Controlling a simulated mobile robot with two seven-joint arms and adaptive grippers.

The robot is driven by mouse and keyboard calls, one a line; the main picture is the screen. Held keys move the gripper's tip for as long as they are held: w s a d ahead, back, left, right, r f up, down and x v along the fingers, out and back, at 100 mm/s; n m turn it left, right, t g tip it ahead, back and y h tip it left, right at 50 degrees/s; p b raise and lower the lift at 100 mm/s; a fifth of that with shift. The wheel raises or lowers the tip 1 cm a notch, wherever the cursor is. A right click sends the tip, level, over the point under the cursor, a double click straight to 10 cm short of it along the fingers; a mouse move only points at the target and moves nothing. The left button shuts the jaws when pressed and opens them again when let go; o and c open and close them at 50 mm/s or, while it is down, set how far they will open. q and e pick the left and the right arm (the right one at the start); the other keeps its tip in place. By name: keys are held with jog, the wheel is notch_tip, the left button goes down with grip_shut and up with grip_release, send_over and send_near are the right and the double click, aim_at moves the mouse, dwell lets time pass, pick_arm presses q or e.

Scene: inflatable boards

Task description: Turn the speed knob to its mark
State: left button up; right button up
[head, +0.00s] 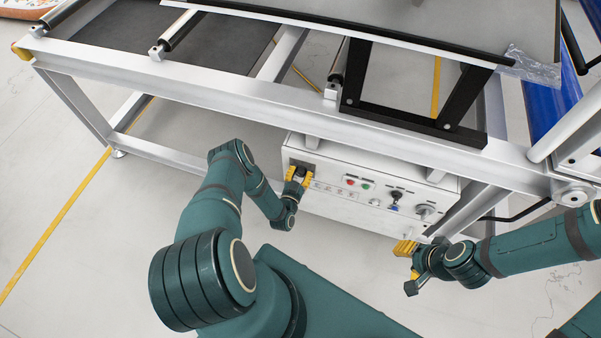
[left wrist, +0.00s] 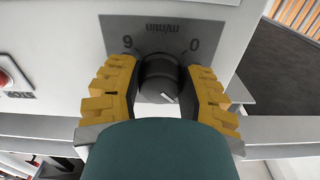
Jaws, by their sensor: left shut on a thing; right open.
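The speed knob (left wrist: 160,78) is a round black knob with a white pointer line, seen in the left wrist view on a grey scale plate with "9" at its left and "0" at its right. The pointer points toward the lower right of that picture. My left gripper (left wrist: 163,88) has its yellow fingers closed on both sides of the knob. In the head view my left gripper (head: 297,177) is at the left end of the white control box (head: 330,205), hiding most of the knob. My right gripper (head: 408,263) is open and empty in front of the box's right end.
The metal bench frame (head: 230,95) runs above the box. Open floor (head: 90,260) lies to the left.

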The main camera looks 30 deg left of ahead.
aim_at(301, 170)
pick_arm(q)
jog(key=shift+m, duration=0.3)
jog(key=o, duration=1.3)
jog(key=shift+c, duration=0.2)
notch_tip(301, 170, up, 10)
jog(key=shift+r, duration=0.1)
